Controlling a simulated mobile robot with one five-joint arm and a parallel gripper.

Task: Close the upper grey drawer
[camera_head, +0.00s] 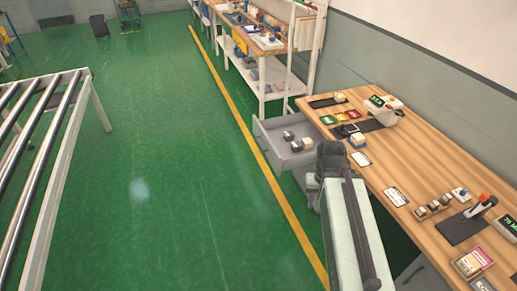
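The upper grey drawer (287,158) stands pulled out from the left side of the wooden workbench, towards the aisle. Several small dark and pale blocks lie inside it. My arm reaches up from the bottom of the picture, and its dark end with my gripper (329,160) is at the near right side of the drawer, close to the bench edge. The fingers cannot be made out, so I cannot tell whether they are open or shut. I cannot tell whether the gripper touches the drawer. My arm hides part of the bench side below the drawer.
The wooden workbench (408,152) carries cards, small blocks and devices. A shelving bench (266,75) stands beyond the drawer. A yellow floor line (237,107) runs along the aisle. The green floor (165,150) left of it is clear up to a roller conveyor (50,150).

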